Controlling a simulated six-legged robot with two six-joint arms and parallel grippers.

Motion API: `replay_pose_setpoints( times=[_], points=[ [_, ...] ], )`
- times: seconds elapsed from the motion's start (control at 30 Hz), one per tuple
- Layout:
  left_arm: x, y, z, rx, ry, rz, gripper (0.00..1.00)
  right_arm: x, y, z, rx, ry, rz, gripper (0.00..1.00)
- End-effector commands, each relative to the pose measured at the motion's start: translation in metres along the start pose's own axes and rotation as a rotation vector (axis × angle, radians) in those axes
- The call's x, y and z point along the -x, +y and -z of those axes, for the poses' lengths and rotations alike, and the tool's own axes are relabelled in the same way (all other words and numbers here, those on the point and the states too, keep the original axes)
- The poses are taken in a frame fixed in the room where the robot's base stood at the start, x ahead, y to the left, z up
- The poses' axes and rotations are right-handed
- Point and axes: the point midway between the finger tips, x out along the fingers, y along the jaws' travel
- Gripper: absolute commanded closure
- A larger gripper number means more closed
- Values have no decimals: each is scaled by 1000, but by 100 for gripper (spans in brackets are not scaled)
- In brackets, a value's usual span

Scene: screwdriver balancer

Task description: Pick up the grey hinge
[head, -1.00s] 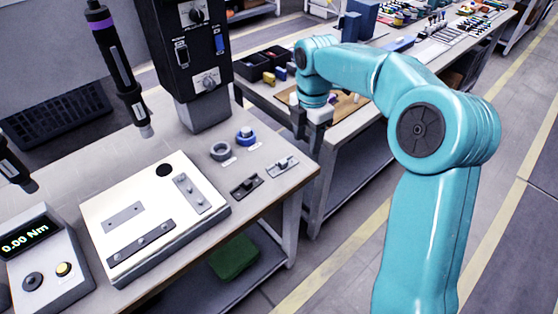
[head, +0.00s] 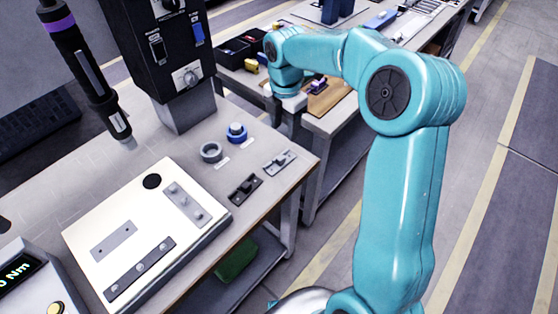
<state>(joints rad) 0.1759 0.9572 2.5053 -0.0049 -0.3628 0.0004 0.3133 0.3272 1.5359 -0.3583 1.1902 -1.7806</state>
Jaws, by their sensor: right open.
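A small light grey hinge-like part (head: 279,162) lies on the near bench by its right edge; I take it as the grey hinge. A similar dark part (head: 245,189) lies just left of and nearer than it. My right gripper (head: 284,126) points down above and beyond the grey part, near the gap between the two benches. It is open, with nothing visible between its fingers, and apart from the hinge. My left gripper is out of view.
A white fixture board (head: 125,225) with plates fills the bench front. A grey ring (head: 211,152) and a blue ring (head: 237,132) lie behind the hinges. A screwdriver (head: 88,75) hangs at left beside a black column (head: 160,50). A second bench stands behind.

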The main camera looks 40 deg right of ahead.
Motion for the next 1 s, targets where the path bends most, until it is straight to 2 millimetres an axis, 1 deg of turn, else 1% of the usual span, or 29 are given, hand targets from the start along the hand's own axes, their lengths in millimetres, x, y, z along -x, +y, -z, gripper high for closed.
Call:
replay_pose_setpoints(
  times=[0.03, 0.1, 0.2, 0.43, 0.6, 0.7, 0.8, 1.0],
  points=[
    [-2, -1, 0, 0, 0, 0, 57, -14, -2, 0, -1, 1, 5, 49],
    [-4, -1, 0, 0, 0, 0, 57, -29, -2, 0, 0, 1, 4, 49],
    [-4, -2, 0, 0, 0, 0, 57, -44, -2, 0, 0, 0, 3, 49],
    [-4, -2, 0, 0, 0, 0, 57, -63, 0, 2, 0, 0, 1, 49],
    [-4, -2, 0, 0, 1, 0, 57, -90, 4, 11, 1, 1, 4, 49],
    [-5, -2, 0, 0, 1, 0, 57, -103, 4, 10, 1, 0, 2, 49],
    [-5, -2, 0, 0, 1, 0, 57, -108, 6, 10, 0, 0, 0, 49],
    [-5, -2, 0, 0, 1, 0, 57, -108, 6, 10, 0, -1, 0, 49]
  ],
)
